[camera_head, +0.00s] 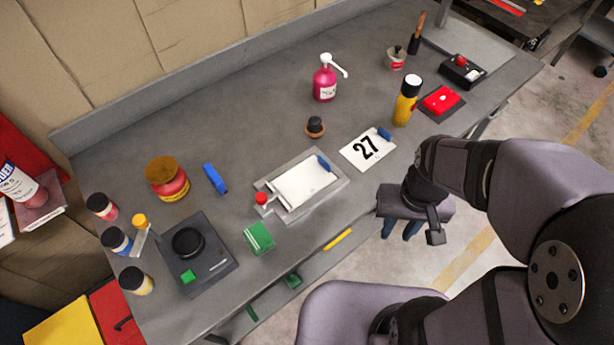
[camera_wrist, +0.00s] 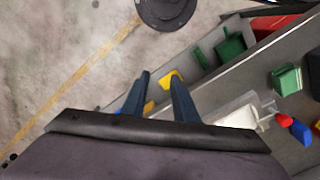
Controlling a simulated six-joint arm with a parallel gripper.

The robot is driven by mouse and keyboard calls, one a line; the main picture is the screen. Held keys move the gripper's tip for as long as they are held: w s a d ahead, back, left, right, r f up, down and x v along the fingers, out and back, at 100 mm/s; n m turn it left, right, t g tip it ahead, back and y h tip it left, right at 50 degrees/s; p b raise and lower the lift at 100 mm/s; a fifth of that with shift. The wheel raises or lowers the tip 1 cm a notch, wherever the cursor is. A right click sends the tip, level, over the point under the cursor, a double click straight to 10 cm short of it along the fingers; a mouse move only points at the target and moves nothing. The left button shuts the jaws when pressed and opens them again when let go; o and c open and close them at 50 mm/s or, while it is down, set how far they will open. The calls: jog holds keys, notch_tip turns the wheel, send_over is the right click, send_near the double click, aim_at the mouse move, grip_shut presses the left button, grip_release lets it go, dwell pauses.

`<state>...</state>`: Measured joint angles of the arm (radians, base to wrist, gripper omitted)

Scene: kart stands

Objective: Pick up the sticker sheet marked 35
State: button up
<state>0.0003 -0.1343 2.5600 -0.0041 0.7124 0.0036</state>
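A white sheet marked 27 (camera_head: 362,152) lies on the bench, with a blue tab (camera_head: 385,132) at its upper right corner. A second white sheet (camera_head: 303,184) lies in a grey frame (camera_head: 262,187) with a red knob and a blue tab; I see no number on it. No sheet marked 35 can be read in either view. My gripper (camera_head: 400,236) hangs off the bench's front edge, below and right of the sheet marked 27. In the wrist view its two blue fingers (camera_wrist: 160,76) are apart with nothing held between them.
A green box (camera_head: 259,238) and a black device (camera_head: 196,255) stand left of the frame. A black-capped stamp (camera_head: 315,127), a pink pump bottle (camera_head: 325,80) and a yellow can (camera_head: 406,100) stand behind the sheets. A lower shelf runs under the bench's front edge.

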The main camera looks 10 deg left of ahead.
jog(key=w+d+f+n+t, duration=0.2)
jog(key=w+d+f+t, duration=0.15)
jog(key=w, duration=0.45)
jog(key=w+a+f+n+t+y, duration=0.1)
jog(key=w+a, duration=0.1)
jog(key=w+a+f+n+t+y+p, duration=0.1)
jog(key=w+a+n, duration=0.1)
jog(key=w+a, duration=0.1)
jog(key=w+a+f+n+t+y+p, duration=0.1)
jog(key=w+a+n+t+y, duration=0.1)
jog(key=w, duration=0.1)
jog(key=shift+a, duration=0.15)
jog(key=a+r+y, duration=0.1)
jog(key=a, duration=0.1)
jog(key=s+a+n+t+y, duration=0.1)
jog(key=a+y, duration=0.1)
jog(key=a+r+n+y+p, duration=0.1)
jog(key=a, duration=0.2)
jog(key=shift+s+r+t+y, duration=0.15)
jog(key=shift+r+t+y, duration=0.2)
jog(key=shift+y, duration=0.05)
jog(key=shift+s+a+r+y, duration=0.2)
jog(key=shift+a+r+y, duration=0.2)
jog(key=shift+r, duration=0.05)
jog(key=shift+b+x, duration=0.35)
jog(key=shift+x, duration=0.75)
jog(key=shift+d, duration=0.1)
jog(key=shift+w+f, duration=0.1)
